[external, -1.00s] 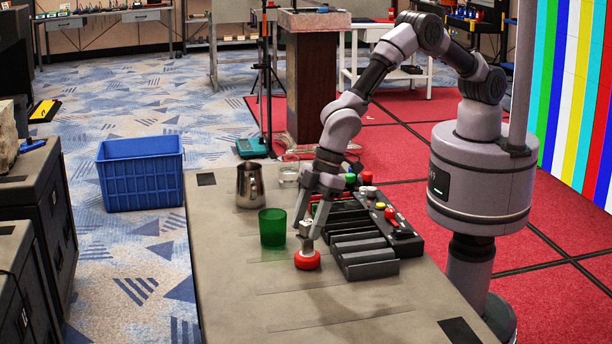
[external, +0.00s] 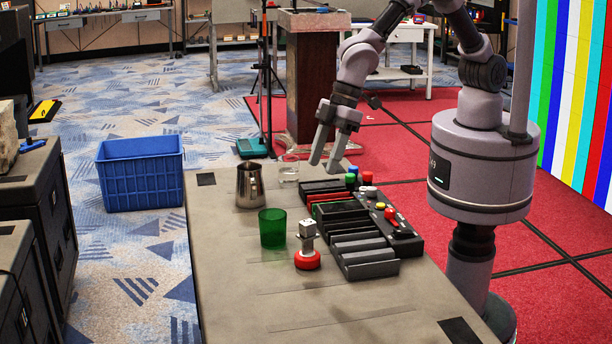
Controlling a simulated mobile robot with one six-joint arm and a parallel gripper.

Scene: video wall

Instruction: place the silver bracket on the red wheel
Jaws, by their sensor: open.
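The silver bracket (external: 307,234) stands upright on top of the red wheel (external: 307,261), which lies flat on the table near its middle. The bracket touches the wheel and nothing else holds it. My gripper (external: 326,164) is open and empty, raised above the far part of the table, behind and above the bracket and well apart from it. Its two fingers point down.
A green cup (external: 272,228) stands just left of the bracket. A metal pitcher (external: 249,186) and a clear glass (external: 288,170) stand farther back. A black slotted rack (external: 350,232) and a button panel (external: 390,222) lie to the right. The table's near part is clear.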

